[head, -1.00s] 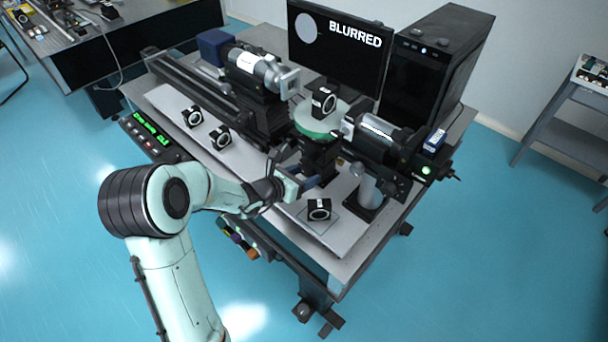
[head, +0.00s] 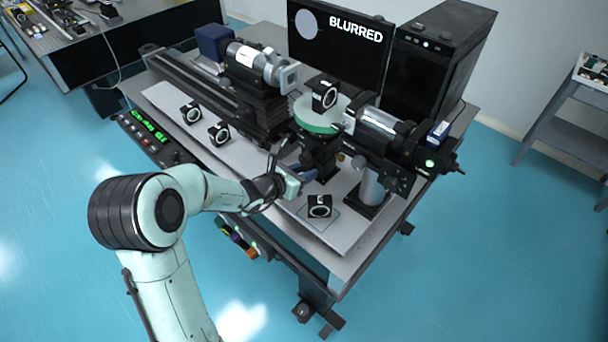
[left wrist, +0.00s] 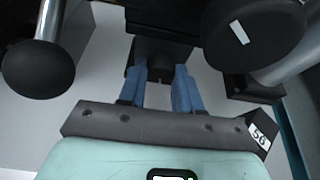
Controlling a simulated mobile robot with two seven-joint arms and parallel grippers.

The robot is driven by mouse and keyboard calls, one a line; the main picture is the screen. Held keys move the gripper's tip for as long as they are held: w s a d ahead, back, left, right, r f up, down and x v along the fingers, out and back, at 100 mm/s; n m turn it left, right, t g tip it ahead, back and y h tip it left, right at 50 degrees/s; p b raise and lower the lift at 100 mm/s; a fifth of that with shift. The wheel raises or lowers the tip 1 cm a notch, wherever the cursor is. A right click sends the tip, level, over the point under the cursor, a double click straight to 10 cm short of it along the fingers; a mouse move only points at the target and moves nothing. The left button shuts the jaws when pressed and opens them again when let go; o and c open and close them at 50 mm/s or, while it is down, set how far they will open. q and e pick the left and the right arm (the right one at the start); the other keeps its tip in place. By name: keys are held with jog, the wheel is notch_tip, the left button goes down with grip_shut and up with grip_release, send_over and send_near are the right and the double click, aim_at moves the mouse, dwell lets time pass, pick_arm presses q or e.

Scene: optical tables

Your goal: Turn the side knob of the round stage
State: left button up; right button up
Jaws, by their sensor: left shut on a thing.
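The round stage (head: 314,122) has a green rim and stands at the middle of the optical table, with a black square mount (head: 324,95) on top. My left gripper (head: 303,170) reaches in from the left to the near side, below the stage. In the left wrist view its two blue fingers (left wrist: 160,76) are shut on a dark knob (left wrist: 158,50) in front of a black block. The fingers hide part of the knob, and any turn mark on it cannot be seen. My right gripper is not in view.
A monitor (head: 337,48) reads "BLURRED" beside a grey disc. Silver barrels (head: 246,62) (head: 378,124) flank the stage. A loose black mount (head: 319,206) sits close right of my gripper. In the wrist view, a large black cylinder (left wrist: 255,35) and a round-ended rod (left wrist: 38,68) flank the fingers.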

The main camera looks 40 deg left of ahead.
pick_arm(q)
jog(key=o, duration=1)
jog(key=shift+o, duration=0.2)
jog(key=v, duration=1.3)
jog(key=shift+s, duration=0.2)
jog(key=shift+r, duration=0.15)
